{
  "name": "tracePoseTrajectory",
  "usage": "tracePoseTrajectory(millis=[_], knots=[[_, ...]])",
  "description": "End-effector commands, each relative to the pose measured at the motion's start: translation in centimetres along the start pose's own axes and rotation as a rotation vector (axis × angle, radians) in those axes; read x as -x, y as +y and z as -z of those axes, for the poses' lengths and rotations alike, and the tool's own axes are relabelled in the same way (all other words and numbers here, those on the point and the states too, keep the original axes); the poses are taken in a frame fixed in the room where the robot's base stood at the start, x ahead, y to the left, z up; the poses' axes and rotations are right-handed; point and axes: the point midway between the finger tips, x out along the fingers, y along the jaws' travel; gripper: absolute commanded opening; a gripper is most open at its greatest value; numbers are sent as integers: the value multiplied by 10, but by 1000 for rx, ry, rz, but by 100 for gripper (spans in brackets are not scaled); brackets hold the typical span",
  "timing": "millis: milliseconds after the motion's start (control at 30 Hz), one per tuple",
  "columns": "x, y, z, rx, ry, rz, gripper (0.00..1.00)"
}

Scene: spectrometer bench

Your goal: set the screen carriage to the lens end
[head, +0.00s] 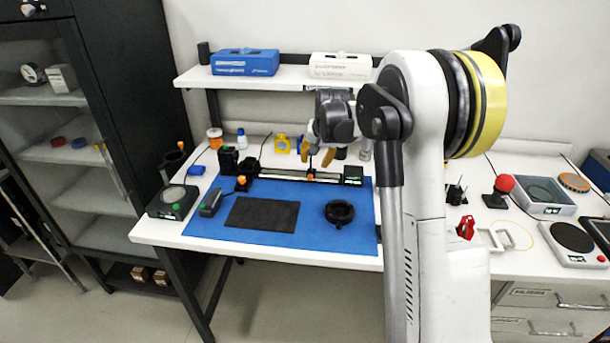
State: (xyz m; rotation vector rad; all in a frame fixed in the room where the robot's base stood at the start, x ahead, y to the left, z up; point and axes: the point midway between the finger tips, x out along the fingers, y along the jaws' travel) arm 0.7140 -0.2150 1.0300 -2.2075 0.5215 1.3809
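A dark rail with a pale strip (283,174) runs along the back of the blue mat. A small dark upright part with an orange tip, seemingly the screen carriage (311,173), stands on the rail right of its middle; its details are too small to tell. Dark blocks stand at the rail's left end (229,161) and right end (353,175). I cannot tell which end bears the lens. My gripper (320,145) hangs above the right half of the rail, pointing down. Its orange-brown fingers look spread apart with nothing held. Contact with the carriage cannot be made out.
The blue mat (205,228) holds a black pad (262,214), a black ring (339,212) and a dark handheld item (211,202). A boxed dial device (173,201) sits left. A shelf (291,77) overhangs the back.

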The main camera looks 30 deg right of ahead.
Motion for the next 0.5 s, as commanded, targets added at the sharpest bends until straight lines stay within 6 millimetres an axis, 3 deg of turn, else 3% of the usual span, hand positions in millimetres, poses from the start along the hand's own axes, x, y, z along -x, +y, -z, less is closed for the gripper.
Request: tracePoseTrajectory(millis=[300,500], knots=[[-66,0,-1,2,1,0,38],[-87,0,-1,2,1,0,38]])
